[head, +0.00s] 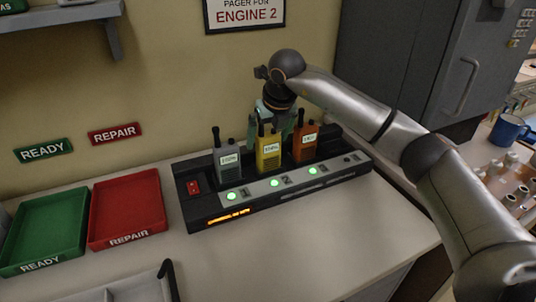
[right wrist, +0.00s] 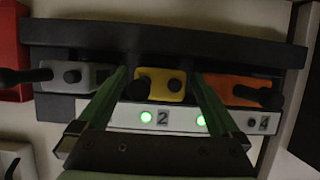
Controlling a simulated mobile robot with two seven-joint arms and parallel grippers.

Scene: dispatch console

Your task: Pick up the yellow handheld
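The yellow handheld (head: 269,150) stands upright in the middle of a black charging dock (head: 214,208), between a grey handheld (head: 228,162) and an orange handheld (head: 305,145). My right gripper (head: 271,117) is above and behind the yellow handheld, pointing down. In the right wrist view its green fingers (right wrist: 159,75) are apart, one on each side of the yellow handheld's top (right wrist: 172,84). I cannot tell whether they touch it. The grey handheld (right wrist: 68,76) and orange handheld (right wrist: 240,90) lie just outside the fingers. My left gripper is not in view.
A red REPAIR tray (head: 127,237) and a green READY tray (head: 42,264) lie left of the dock. A grey cabinet (head: 415,60) stands at the back right. A blue mug (head: 508,130) is at far right.

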